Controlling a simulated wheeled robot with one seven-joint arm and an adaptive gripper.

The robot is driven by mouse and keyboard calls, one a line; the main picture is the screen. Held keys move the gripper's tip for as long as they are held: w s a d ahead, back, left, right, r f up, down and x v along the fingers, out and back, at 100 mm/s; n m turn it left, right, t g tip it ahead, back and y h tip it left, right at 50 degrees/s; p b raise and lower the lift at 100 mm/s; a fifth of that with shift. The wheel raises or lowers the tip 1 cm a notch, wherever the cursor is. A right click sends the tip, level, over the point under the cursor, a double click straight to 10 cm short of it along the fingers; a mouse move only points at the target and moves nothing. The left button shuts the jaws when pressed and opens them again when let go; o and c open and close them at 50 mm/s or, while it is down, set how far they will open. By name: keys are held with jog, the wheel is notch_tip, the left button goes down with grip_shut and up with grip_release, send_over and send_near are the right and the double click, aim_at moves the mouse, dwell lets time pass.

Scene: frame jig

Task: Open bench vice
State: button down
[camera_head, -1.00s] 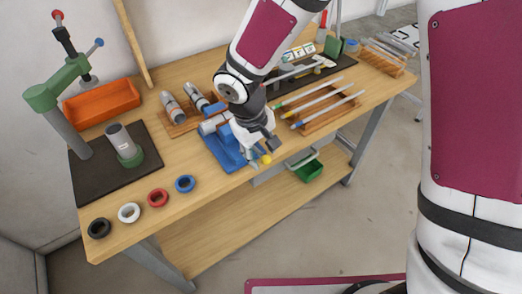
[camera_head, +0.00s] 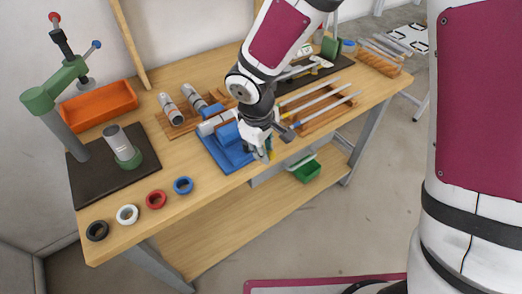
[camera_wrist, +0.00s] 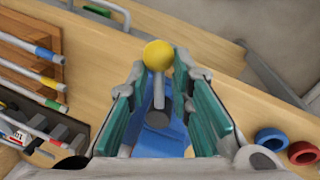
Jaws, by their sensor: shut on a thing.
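The blue bench vice (camera_head: 214,153) sits at the front edge of the wooden bench, with a grey cylinder (camera_head: 210,126) at its top. Its handle, a grey bar (camera_wrist: 159,92) with a yellow ball end (camera_wrist: 158,54), lies between my green-padded fingers in the wrist view. My gripper (camera_head: 267,153) is shut on this handle at the vice's front right side. In the head view the gripper hides most of the handle. The vice's jaw gap cannot be made out.
A rack of rods (camera_head: 324,113) lies to the right of the vice. Black, white, red and blue rings line the left front edge. A green press (camera_head: 58,90) and orange bin (camera_head: 100,104) stand at the left.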

jog(key=w+n, duration=0.1)
jog(key=n, duration=0.1)
jog(key=w+d+n+y+p, duration=0.1)
jog(key=n, duration=0.2)
jog(key=w+n, duration=0.1)
jog(key=n, duration=0.1)
jog(key=shift+w+d+r+p, duration=0.1)
jog(key=shift+w+d+p, duration=0.15)
jog(key=shift+d+p, duration=0.15)
jog(key=w+n, duration=0.1)
jog(key=n, duration=0.1)
jog(key=w+n+y+p, duration=0.1)
jog(key=n, duration=0.1)
jog(key=shift+w+a+n+y, duration=0.2)
jog(key=shift+w+n, duration=0.3)
jog(key=shift+n, duration=0.4)
jog(key=shift+w+a+n+y, duration=0.1)
jog(key=shift+w+a+n, duration=0.25)
jog(key=shift+n, duration=0.55)
jog(key=shift+w, duration=0.2)
jog(key=c, duration=1.4)
grip_release()
